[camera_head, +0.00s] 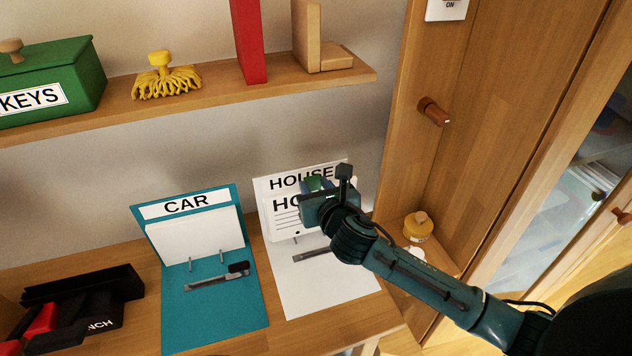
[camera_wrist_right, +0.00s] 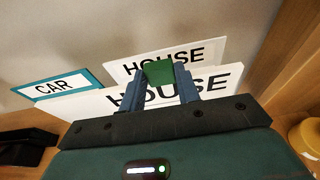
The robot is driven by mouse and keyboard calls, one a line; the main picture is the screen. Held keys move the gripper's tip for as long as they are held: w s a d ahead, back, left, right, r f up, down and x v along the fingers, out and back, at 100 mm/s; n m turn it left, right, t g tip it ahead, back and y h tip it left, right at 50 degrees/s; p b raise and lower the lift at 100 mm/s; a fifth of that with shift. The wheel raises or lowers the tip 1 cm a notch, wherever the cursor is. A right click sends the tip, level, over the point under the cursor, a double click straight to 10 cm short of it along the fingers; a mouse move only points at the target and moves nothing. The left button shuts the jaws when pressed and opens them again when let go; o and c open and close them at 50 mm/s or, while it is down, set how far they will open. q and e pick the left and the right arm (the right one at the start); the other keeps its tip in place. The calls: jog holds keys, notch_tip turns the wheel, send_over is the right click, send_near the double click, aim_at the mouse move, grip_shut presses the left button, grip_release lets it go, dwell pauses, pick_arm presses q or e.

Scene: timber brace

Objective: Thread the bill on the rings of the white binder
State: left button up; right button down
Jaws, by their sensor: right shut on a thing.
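The white binder (camera_head: 323,288) lies open on the wooden table, its upright back panel labelled HOUSE. The bill (camera_head: 285,218), a white sheet with HO visible and printed lines, stands in front of that panel. In the right wrist view the bill (camera_wrist_right: 222,82) reads HOUSE, partly covered by my fingers. My right gripper (camera_head: 320,184) is shut on the bill's green grip, which shows between the fingers in the wrist view (camera_wrist_right: 158,72). A metal bar (camera_head: 311,254) lies on the binder below the bill. The rings are mostly hidden; I cannot tell whether the bill is around them. My left gripper is not in view.
A teal CAR binder (camera_head: 212,309) with white sheets stands open to the left. A black and red hole punch (camera_head: 75,310) lies at the far left. A yellow round pot (camera_head: 418,227) stands right, near the wooden cabinet side. A shelf (camera_head: 215,92) runs above.

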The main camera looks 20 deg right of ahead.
pick_arm(q)
jog(key=b, duration=0.1)
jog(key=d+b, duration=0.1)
jog(key=b, duration=0.1)
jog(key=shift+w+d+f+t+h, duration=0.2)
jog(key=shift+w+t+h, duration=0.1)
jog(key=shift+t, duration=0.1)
pick_arm(e)
notch_tip(320, 180, down, 7)
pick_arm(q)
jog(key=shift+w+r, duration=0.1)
pick_arm(e)
jog(key=shift+r, duration=0.1)
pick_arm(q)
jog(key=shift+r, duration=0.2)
pick_arm(e)
jog(key=shift+f, duration=0.2)
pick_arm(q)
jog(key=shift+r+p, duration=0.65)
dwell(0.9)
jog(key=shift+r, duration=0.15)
pick_arm(e)
jog(key=shift+w+a, duration=0.1)
jog(key=shift+w, duration=2.4)
dwell(1.2)
jog(key=shift+c, duration=2.3)
grip_release()
